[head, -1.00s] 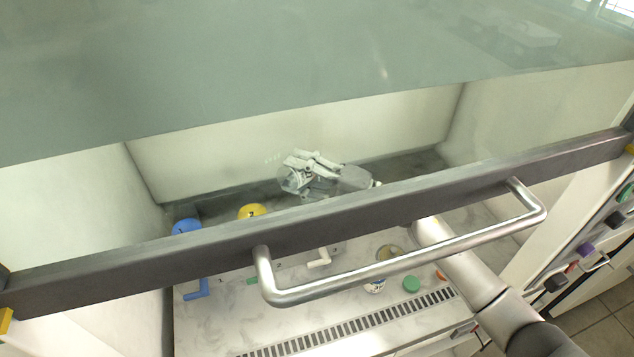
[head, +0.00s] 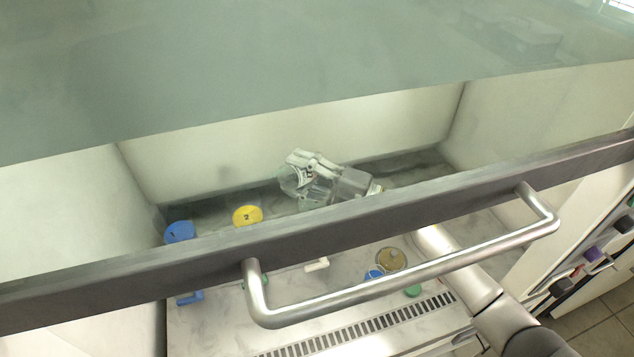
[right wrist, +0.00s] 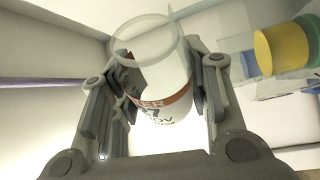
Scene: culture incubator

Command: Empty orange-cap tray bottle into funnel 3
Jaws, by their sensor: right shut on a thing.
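In the head view my right gripper (head: 306,164) is behind the sash frame, shut on a clear labelled bottle (head: 292,182). The right wrist view shows the bottle (right wrist: 160,85) between both fingers, with a white label, an orange-red band and partly readable print. Its clear round end is at the top of that view; I see no orange cap on it. The bottle is tilted in the head view. A blue funnel top (head: 180,232) and a yellow one marked 2 (head: 247,215) stand to its left. I cannot make out funnel 3; the sash frame hides part of that area. My left gripper is not in view.
The sash frame (head: 130,258) with its metal handle (head: 400,278) crosses the view in front of the bench. A white valve handle (head: 317,265), a tan round piece (head: 390,259), a blue disc (head: 374,275) and a green cap (head: 412,291) show below. The back right bench is clear.

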